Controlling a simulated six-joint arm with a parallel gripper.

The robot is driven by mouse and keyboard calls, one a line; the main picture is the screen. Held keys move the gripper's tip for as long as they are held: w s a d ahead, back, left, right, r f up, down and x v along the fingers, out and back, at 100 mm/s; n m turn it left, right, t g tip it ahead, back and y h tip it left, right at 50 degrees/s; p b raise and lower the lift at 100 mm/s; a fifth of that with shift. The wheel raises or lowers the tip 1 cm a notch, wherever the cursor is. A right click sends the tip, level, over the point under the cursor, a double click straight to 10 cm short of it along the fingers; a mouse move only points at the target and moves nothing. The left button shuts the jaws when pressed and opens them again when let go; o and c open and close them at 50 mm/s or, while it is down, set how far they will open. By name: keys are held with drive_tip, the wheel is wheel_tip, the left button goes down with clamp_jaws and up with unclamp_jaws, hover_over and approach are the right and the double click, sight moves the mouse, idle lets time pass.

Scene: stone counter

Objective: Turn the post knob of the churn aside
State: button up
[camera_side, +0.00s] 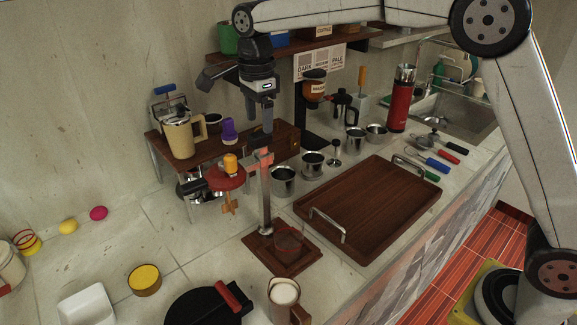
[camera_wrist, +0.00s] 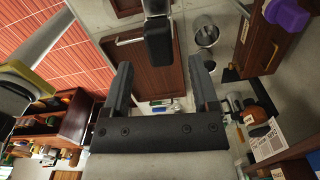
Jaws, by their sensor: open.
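The churn has a metal post (camera_side: 265,203) standing on a square wooden base (camera_side: 299,264). A pale red knob (camera_side: 264,157) sits at the top of the post. A red disc (camera_side: 225,178) with an orange-yellow top piece (camera_side: 230,163) and a wooden paddle (camera_side: 229,204) is left of the post. My gripper (camera_side: 261,122) is above the post knob, open and empty, pointing down.
A wooden shelf with a cream jug (camera_side: 183,136) and purple-topped item (camera_side: 229,131) stands close behind. Steel cups (camera_side: 283,181) and a wooden tray (camera_side: 368,207) lie to the right. A mug (camera_side: 284,294) and black pan (camera_side: 200,305) are in front.

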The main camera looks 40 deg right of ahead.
drive_tip(key=shift+r, duration=1.95)
drive_tip(key=shift+s, duration=0.1)
drive_tip(key=shift+s+a+f+n, duration=0.15)
drive_tip(key=shift+s+f+n, duration=0.25)
drive_tip(key=s+d+f+n+t, duration=0.1)
drive_tip(key=s+d+f+n, duration=0.5)
drive_tip(key=s+f+n, duration=0.3)
drive_tip(key=s+d+f+n+t, duration=0.1)
drive_tip(key=s+d+f+n, duration=0.4)
drive_tip(key=s+f+n, duration=0.4)
drive_tip(key=s+f, duration=0.1)
drive_tip(key=s, duration=0.3)
drive_tip(key=shift+d+f+t, duration=0.3)
drive_tip(key=shift+d+f, duration=0.05)
drive_tip(key=shift+d, duration=0.05)
